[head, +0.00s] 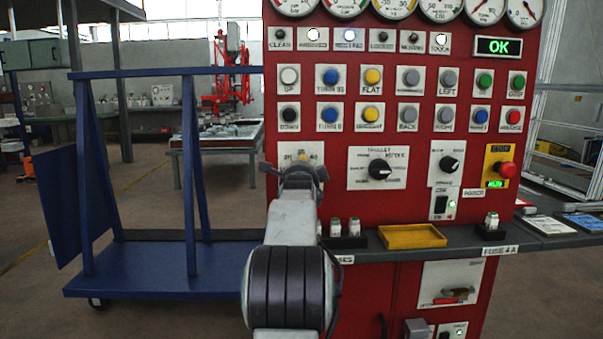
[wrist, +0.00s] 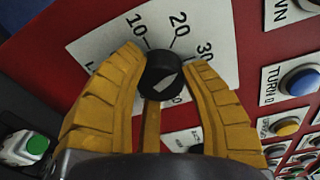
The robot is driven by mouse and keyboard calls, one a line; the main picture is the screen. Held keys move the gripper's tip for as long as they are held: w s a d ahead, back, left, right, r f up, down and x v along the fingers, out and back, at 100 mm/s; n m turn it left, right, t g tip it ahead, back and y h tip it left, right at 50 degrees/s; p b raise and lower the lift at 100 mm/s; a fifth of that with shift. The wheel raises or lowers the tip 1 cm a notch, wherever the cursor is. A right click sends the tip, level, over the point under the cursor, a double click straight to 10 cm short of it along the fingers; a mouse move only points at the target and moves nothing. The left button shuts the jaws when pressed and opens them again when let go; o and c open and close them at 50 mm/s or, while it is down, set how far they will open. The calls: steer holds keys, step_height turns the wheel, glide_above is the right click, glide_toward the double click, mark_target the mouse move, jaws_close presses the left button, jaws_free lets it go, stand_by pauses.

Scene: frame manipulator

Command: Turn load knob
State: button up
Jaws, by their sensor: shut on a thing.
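The load knob (wrist: 163,76) is a round black knob with a white pointer mark, on a white dial plate (wrist: 105,50) marked 10, 20 and 30. In the wrist view its mark slants to the upper right. My gripper (wrist: 165,65) has its yellow ridged fingers on either side of the knob and is shut on it. In the head view my gripper (head: 302,173) is at the red panel's left side, in front of the dial plate (head: 301,149). It hides the knob there, and only the plate's top and edges show.
The red panel (head: 430,118) carries rows of buttons, a larger selector knob (head: 380,170) to the right and a red stop button (head: 506,170). A shelf below holds a yellow tray (head: 412,236) and fuses (head: 354,227). A blue cart (head: 160,270) stands left. A green-topped fuse (wrist: 28,146) shows in the wrist view.

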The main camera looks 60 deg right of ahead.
steer(key=shift+w+r, duration=0.1)
steer(key=shift+r, duration=0.15)
steer(key=o, duration=1.2)
steer(key=shift+f, duration=0.15)
steer(key=v, duration=1.2)
